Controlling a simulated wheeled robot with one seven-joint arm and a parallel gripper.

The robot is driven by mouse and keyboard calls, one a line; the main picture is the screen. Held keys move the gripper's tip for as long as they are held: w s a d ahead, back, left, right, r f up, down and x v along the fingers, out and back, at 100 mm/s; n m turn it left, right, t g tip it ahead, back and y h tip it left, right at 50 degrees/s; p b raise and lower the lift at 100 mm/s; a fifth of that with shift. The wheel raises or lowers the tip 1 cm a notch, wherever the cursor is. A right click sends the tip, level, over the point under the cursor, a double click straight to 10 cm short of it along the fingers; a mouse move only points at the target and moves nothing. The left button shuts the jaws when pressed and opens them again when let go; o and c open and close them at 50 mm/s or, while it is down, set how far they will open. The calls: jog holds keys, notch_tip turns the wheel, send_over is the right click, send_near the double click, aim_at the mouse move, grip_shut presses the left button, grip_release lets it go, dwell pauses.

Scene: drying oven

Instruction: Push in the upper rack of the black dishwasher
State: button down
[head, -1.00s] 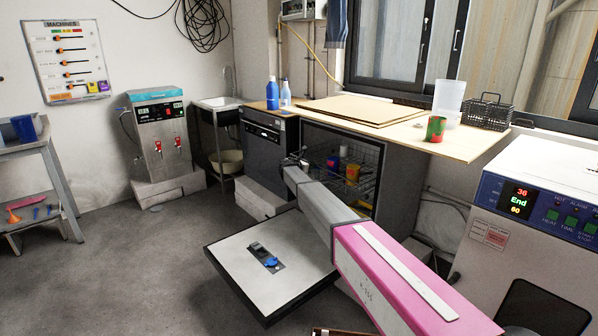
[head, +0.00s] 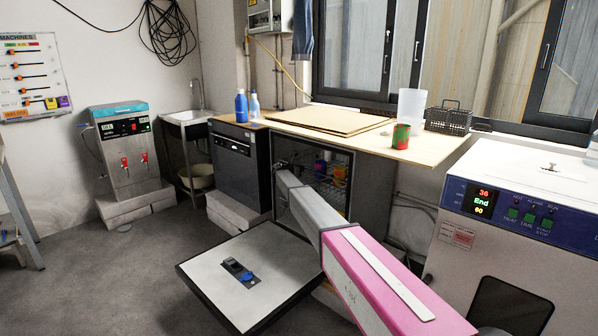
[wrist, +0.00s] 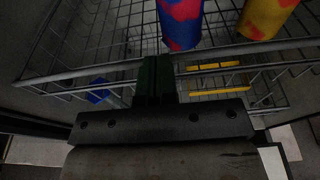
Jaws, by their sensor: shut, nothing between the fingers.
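The black dishwasher (head: 352,189) stands under the wooden counter with its door (head: 235,300) folded down flat. Its upper wire rack (head: 327,187) sits inside the opening, partly hidden by my arm. A red-and-blue cup (wrist: 181,22) and a yellow-and-red cup (wrist: 265,16) stand in the rack. My gripper (wrist: 157,72) is shut and empty, with its fingertips at the rack's front wires in the wrist view. They look in contact, but I cannot be sure. In the head view the fingertips are hard to make out at the opening.
A detergent compartment (head: 238,270) shows on the lowered door. A second dark appliance (head: 236,165) stands left of the opening. The counter (head: 380,146) overhangs the dishwasher. The oven (head: 510,235) stands close on the right.

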jog(key=shift+w+d+r, duration=0.1)
jog(key=shift+w+d, duration=0.15)
jog(key=shift+w, duration=0.15)
jog(key=v, duration=1.5)
jog(key=s+d+f+m+g+y, duration=0.2)
jog(key=s+d+f+m+g, duration=0.35)
jog(key=s+d, duration=0.8)
jog(key=s+d+f+m+g+y, duration=0.1)
jog(key=s+d+f+m+g, duration=0.1)
jog(key=s+d+f+m, duration=0.85)
jog(key=s+d+m+g+y, duration=0.1)
jog(key=s+d+m+y, duration=0.1)
jog(key=s, duration=1)
jog(key=s+d+m+g+y, duration=0.2)
jog(key=s+m, duration=0.4)
jog(key=s, duration=0.6)
jog(key=s+d+m+g+y, duration=0.1)
jog(key=s+d+m+y, duration=0.2)
jog(key=s, duration=0.9)
jog(key=shift+s+d+r+m+g, duration=0.2)
jog(key=shift+d+r+m+g, duration=0.25)
jog(key=shift+d, duration=0.45)
